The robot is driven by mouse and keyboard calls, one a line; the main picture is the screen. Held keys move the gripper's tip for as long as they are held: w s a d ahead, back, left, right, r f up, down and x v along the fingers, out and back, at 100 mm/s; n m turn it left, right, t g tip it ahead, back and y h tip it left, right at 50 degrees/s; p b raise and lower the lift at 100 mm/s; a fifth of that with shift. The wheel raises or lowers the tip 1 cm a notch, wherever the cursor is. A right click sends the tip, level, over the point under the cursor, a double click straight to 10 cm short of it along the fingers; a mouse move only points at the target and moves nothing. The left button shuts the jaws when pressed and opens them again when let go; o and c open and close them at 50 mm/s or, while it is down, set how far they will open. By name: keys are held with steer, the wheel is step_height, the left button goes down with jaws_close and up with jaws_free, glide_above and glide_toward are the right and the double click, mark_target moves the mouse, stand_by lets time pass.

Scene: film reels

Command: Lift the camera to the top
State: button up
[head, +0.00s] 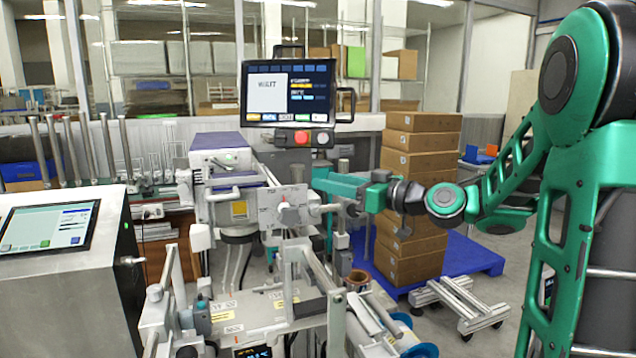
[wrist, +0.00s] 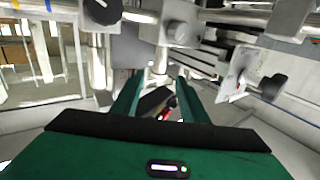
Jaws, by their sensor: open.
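I cannot tell for certain which part is the camera. A likely one is the white housing with a purple top (head: 222,158), with a dark round part below it, at the left of the machine. A grey block with a round knob (head: 290,212) sits on a metal rod right of it. My gripper (head: 322,190) reaches in from the right, close to this block. In the wrist view, the green fingers of my gripper (wrist: 156,82) are apart, with a short metal post (wrist: 160,62) showing beyond and between their tips. I cannot tell whether they touch it. A grey knob (wrist: 183,33) is just above.
A monitor (head: 288,93) with a red button (head: 302,137) below it stands above the machine. Rails and rollers (head: 330,285) crowd the space below my gripper. Stacked cardboard boxes (head: 418,160) stand on a blue pallet (head: 475,257) behind my arm. A touchscreen cabinet (head: 62,295) is at left.

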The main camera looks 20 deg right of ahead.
mark_target(302, 180)
steer(key=x, duration=0.7)
steer(key=f+x, duration=0.1)
steer(key=x, duration=0.2)
steer(key=shift+w+a, duration=0.15)
steer(key=shift+c, duration=0.2)
